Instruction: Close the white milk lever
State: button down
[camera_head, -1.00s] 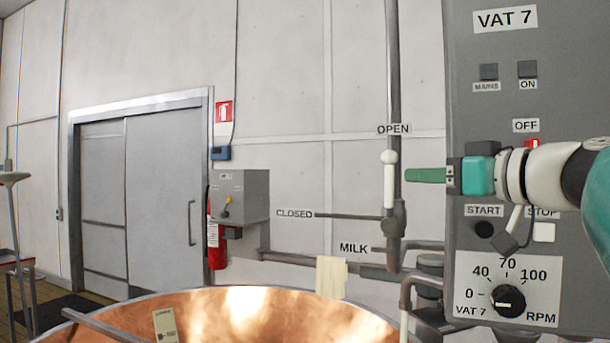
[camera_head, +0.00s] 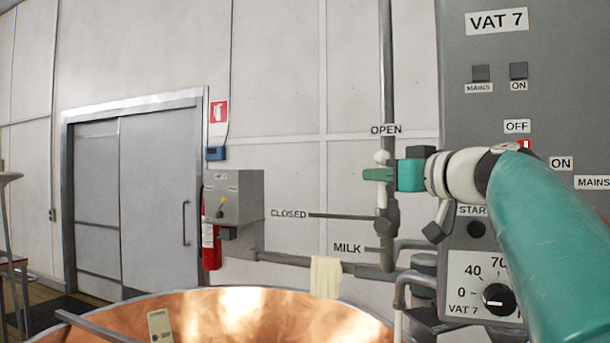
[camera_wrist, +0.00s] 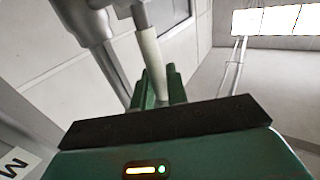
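The white milk lever (camera_head: 381,157) stands upright on the grey pipe at the OPEN label (camera_head: 385,130). My gripper (camera_head: 377,174) has come in from the right, and its green fingers are at the lever's middle, covering part of it. In the wrist view the white lever (camera_wrist: 151,55) runs between the two green fingers of my gripper (camera_wrist: 161,92), close to both. I cannot tell whether the fingers press on it. The CLOSED label (camera_head: 288,214) is left of and below the lever, and the MILK label (camera_head: 347,247) is lower still.
The VAT 7 control panel (camera_head: 540,85) is at the right, partly behind my arm. The copper vat (camera_head: 260,310) is below, with a pale cloth (camera_head: 326,277) at its rim. A grey box (camera_head: 235,195) is on the wall at the left.

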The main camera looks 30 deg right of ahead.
jog(key=shift+w+a, duration=0.1)
dwell(0.3)
jog(key=w+a+f+n+g+h, duration=0.5)
jog(key=f+g, duration=0.3)
jog(key=g, duration=0.6)
jog(key=shift+w+f+n+h, duration=0.4)
jog(key=shift+w+n+h, duration=0.4)
jog(key=shift+w+n, duration=0.1)
jog(key=shift+f, duration=0.1)
jog(key=c, duration=1.4)
grip_release()
jog(key=shift+c, duration=0.2)
jog(key=shift+s, duration=0.1)
jog(key=shift+a+r, duration=0.1)
jog(key=shift+r, duration=0.1)
